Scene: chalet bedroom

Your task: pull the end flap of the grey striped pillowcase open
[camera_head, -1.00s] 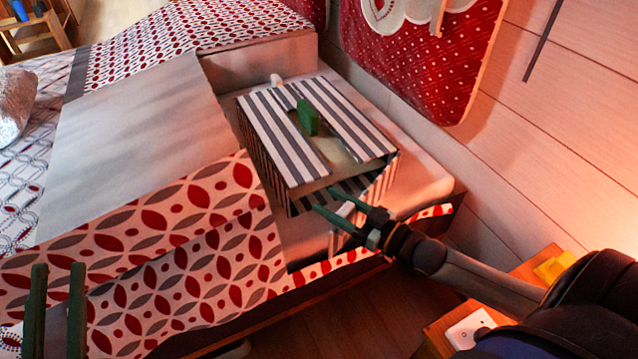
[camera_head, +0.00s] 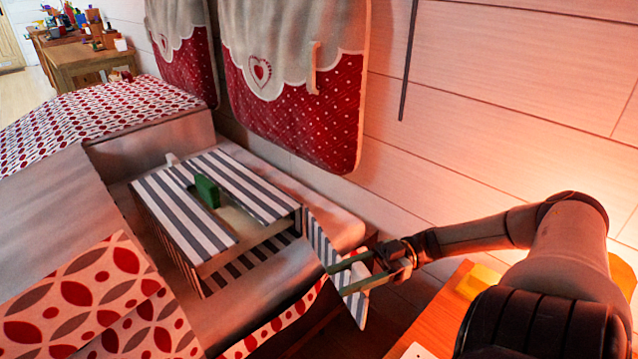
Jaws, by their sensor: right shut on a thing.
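The grey striped pillowcase (camera_head: 180,212) appears as a box-like striped form on the bed, left of centre. Its top has a slot with a green block (camera_head: 207,190) standing in it. Its end flap (camera_head: 321,240) stands out from the right end, swung outward, with its lower part beyond the mattress edge. My right gripper (camera_head: 342,279) comes in from the right and is shut on the flap, its green fingers across the flap's lower part. Between the flap and the body, a striped end with an opening shows. My left gripper is not in view.
A wooden nightstand (camera_head: 424,326) with a yellow object (camera_head: 478,281) stands under my right arm. The white plank wall (camera_head: 470,120) and a red heart-patterned cushion panel (camera_head: 300,115) rise behind. A folded patterned cover (camera_head: 90,300) lies at the front left.

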